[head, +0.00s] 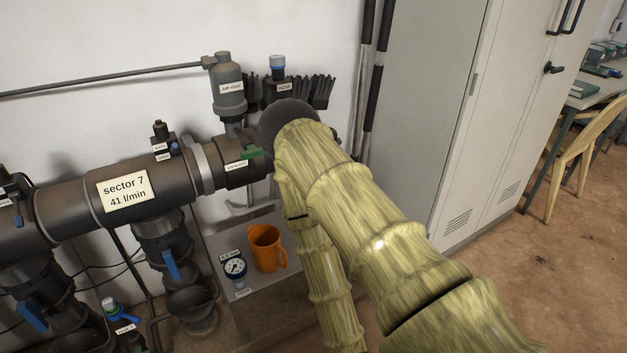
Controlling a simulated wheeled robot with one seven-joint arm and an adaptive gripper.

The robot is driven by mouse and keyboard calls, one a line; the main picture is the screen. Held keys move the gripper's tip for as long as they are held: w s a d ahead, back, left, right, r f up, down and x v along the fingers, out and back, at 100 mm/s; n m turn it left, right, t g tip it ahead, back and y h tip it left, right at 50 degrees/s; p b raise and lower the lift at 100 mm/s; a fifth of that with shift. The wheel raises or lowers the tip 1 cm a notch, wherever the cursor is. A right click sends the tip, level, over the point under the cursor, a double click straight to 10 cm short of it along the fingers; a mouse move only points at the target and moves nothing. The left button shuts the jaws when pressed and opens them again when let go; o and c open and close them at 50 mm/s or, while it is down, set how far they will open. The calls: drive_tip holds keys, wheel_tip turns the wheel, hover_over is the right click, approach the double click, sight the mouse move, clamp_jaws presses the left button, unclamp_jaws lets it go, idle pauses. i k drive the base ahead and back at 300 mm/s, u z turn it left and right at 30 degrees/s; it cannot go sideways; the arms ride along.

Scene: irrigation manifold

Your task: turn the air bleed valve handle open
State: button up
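The air bleed valve handle is a small green lever (251,153) at the right end of the dark manifold pipe. A white label (237,166) below it appears to read "air bleed". My yellow-green arm passes close to its right in the picture and hides what lies behind. I cannot tell from this view whether the arm touches the handle. My gripper does not show, so its state and distance from the handle are hidden.
A grey air vent cylinder (229,92) stands above the pipe. Blue-handled valves (171,264) hang below it. An orange mug (266,247) and a gauge (235,267) are on a grey shelf (214,237).

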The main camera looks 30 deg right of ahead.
sight(252, 151)
drive_tip(key=z, duration=2.65)
drive_tip(key=k, duration=1.1)
drive_tip(key=u, duration=1.5)
drive_tip(key=i, duration=0.5)
